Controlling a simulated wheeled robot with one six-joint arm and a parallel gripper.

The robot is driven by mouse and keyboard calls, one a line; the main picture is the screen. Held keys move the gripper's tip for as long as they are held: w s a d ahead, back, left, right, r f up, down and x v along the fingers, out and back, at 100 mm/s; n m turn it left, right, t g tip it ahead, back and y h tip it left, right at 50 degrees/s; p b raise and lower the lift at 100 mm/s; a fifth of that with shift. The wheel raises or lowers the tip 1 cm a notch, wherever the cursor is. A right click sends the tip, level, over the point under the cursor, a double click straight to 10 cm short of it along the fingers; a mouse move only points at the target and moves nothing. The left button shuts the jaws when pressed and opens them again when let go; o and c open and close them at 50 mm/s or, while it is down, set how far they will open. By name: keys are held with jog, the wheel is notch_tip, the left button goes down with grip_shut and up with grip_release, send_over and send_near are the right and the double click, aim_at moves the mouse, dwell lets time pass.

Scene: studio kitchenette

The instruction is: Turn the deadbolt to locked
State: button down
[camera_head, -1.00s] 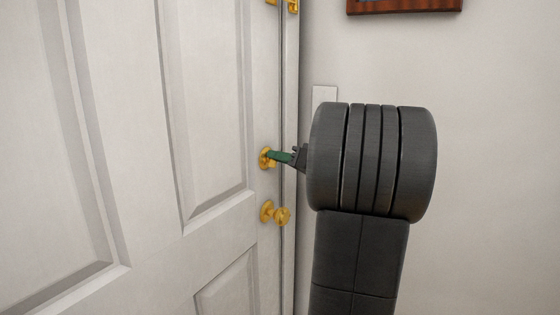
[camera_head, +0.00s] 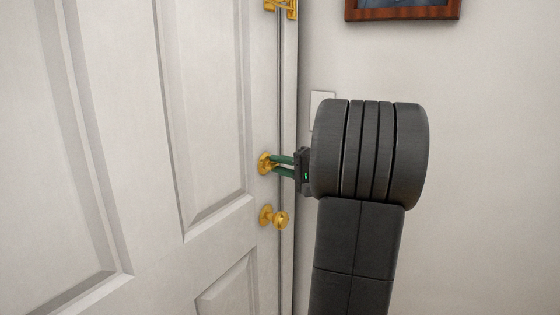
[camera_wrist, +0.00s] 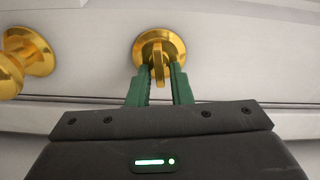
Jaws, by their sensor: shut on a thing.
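The brass deadbolt (camera_head: 264,163) sits on the white door (camera_head: 212,120) near its right edge, above the brass door knob (camera_head: 274,217). In the wrist view the deadbolt's round plate (camera_wrist: 148,44) and its thumb turn (camera_wrist: 158,64) show. My gripper (camera_head: 277,162) reaches the deadbolt from the right. Its green fingers (camera_wrist: 160,76) stand on both sides of the thumb turn and are shut on it. The fingertips partly hide the turn's sides.
The door knob (camera_wrist: 28,62) is close to the left of my gripper in the wrist view. A brass latch (camera_head: 283,6) is high on the door frame. A light switch plate (camera_head: 322,106) and a framed picture (camera_head: 403,8) are on the wall.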

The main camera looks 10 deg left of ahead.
jog(key=shift+m+p, duration=0.3)
jog(key=shift+m, duration=0.3)
jog(key=shift+f, duration=0.1)
jog(key=c, duration=1.5)
grip_release()
jog(key=shift+c, duration=0.2)
jog(key=shift+d, duration=0.1)
jog(key=v, duration=1.3)
jog(key=shift+d, duration=0.3)
jog(key=shift+s, duration=0.1)
jog(key=x, duration=1.4)
